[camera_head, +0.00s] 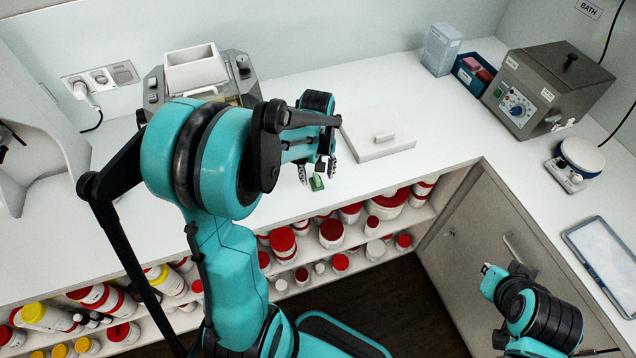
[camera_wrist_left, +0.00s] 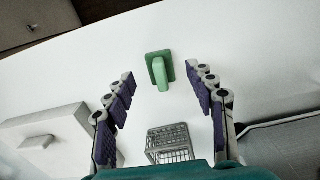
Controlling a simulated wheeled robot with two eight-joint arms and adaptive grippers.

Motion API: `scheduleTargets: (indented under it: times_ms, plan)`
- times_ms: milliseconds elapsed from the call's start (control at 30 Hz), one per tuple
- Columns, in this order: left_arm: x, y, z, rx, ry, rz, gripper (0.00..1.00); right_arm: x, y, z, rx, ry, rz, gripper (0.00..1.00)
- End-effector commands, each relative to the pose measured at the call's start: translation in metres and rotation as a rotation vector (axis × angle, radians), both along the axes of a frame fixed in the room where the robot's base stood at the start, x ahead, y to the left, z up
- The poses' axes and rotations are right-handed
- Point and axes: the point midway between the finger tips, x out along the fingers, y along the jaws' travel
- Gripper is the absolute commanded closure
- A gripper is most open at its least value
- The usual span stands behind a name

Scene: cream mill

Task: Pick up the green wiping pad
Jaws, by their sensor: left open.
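The green wiping pad (camera_wrist_left: 159,70) lies on the white worktop with a raised grip on its top. In the left wrist view it sits just beyond and between the spread fingertips of my left gripper (camera_wrist_left: 164,84). In the head view the pad (camera_head: 317,183) shows near the counter's front edge, just below my left gripper (camera_head: 318,172), partly hidden by the fingers. My left gripper is open and nothing is between its fingers. My right gripper (camera_head: 492,270) is at the lower right of the head view, away from the pad; its jaw state is unclear.
A small grey wire basket (camera_wrist_left: 170,143) stands near the pad. A white lidded block (camera_head: 378,134) lies right of it. A machine with a white tray (camera_head: 196,68) stands behind my left arm. Below the counter edge, shelves hold red-lidded jars (camera_head: 331,232).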

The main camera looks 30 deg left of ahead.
Motion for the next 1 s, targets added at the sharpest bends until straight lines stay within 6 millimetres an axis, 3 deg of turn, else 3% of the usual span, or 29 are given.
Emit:
scheduleTargets:
  times_ms: [133,433,600,1000]
  plan:
    - [0.000,0.000,-0.022,0.000,0.000,0.000,0.45,0.000,0.000,-0.010,0.000,0.000,0.000,1.00]
    - [0.000,0.000,-0.025,0.000,0.000,0.000,0.45,0.000,0.000,-0.009,0.000,0.000,0.000,1.00]
    - [0.000,0.000,-0.025,0.000,0.000,0.000,0.87,0.000,0.000,-0.009,0.000,0.000,0.000,1.00]
    - [0.000,-0.001,-0.023,0.000,0.000,0.000,0.88,0.000,0.000,-0.008,0.000,0.000,0.000,1.00]
